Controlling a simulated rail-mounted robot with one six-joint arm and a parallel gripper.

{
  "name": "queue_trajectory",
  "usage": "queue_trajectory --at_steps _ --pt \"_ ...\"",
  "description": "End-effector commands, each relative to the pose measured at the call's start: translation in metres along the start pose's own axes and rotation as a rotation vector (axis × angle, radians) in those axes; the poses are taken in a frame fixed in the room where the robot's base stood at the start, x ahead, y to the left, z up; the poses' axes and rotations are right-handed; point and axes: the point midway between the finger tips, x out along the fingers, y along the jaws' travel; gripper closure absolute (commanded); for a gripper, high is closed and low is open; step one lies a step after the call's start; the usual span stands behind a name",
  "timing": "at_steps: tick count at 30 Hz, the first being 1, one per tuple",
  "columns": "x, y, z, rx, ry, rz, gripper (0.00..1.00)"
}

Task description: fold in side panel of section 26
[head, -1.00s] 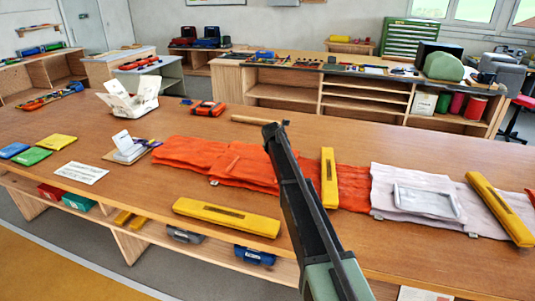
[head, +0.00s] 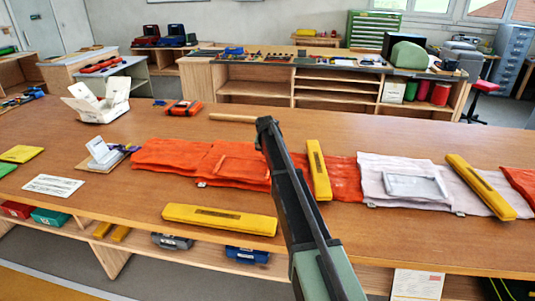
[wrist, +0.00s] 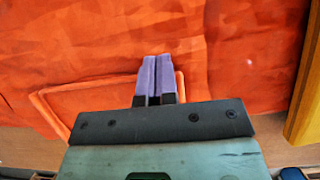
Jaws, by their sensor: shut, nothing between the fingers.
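A long cloth strip lies across the bench, with an orange part (head: 180,154) at left and a pale part (head: 395,165) carrying a clear-windowed pocket (head: 415,187). No section number is readable, so I cannot tell which is section 26. My gripper (wrist: 155,72) shows in the wrist view with two purple-padded fingers, shut and empty, over the orange cloth (wrist: 90,50). An orange stitched pocket outline (wrist: 60,100) lies beneath and beside the fingers. Whether they touch the cloth is unclear. In the head view my dark arm hides the fingers and part of the cloth.
A yellow bar (head: 318,170) lies across the orange cloth right of my arm, another (head: 480,185) on the pale cloth. A third yellow bar (head: 220,219) lies along the front edge. Bench at left is partly clear.

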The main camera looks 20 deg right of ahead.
Motion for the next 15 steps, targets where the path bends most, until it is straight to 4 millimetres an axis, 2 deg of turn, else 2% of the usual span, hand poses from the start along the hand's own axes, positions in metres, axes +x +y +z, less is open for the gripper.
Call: queue_trajectory --at_steps 10,15 --pt "-0.015 0.0 0.006 0.0 0.0 0.0 1.0" --pt "-0.015 0.0 0.006 0.0 0.0 0.0 1.0"
